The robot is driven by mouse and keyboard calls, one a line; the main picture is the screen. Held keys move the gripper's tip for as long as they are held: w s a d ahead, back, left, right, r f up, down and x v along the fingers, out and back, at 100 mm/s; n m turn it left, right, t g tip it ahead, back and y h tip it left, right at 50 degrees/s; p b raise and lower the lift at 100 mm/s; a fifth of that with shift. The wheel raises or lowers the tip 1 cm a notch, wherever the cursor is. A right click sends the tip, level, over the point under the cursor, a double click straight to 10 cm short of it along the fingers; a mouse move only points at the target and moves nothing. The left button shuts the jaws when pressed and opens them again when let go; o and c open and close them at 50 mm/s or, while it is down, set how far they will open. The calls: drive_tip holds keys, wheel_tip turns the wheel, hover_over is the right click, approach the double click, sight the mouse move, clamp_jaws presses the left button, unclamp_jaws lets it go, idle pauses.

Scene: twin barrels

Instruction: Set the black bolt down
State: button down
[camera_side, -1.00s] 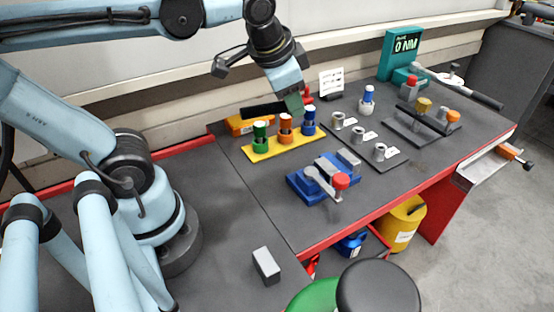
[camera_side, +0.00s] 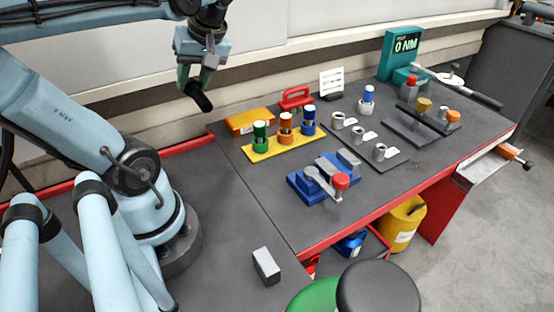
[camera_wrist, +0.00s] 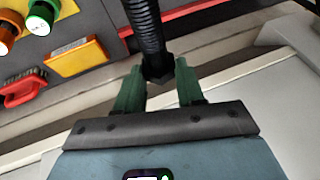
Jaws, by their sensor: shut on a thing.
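The black bolt (camera_side: 198,96) is held in my gripper (camera_side: 193,78), above the back edge of the bench at its left part. It hangs tilted, its lower end down and to the right in the side view. In the wrist view the threaded bolt (camera_wrist: 145,30) runs up from between the two green fingertips of my gripper (camera_wrist: 158,82), with its wider end between them. My gripper is shut on it. The bolt is apart from the bench and from everything on it.
A yellow-orange box (camera_side: 250,121) and a red-handled item (camera_side: 296,98) stand at the back. A yellow rack (camera_side: 284,143) holds green, orange and blue pieces. A blue vise (camera_side: 322,180) stands in front. The bench's left front is mostly clear, except a grey block (camera_side: 266,266).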

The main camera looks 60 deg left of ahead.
drive_tip(key=shift+f, duration=7.35)
drive_tip(key=shift+f, duration=1.85)
drive_tip(key=c, duration=0.6)
unclamp_jaws()
drive_tip(key=shift+w+d+r, duration=0.1)
drive_tip(key=v, duration=1.1)
drive_tip(key=shift+r, duration=0.35)
drive_tip(key=shift+w+d, duration=0.1)
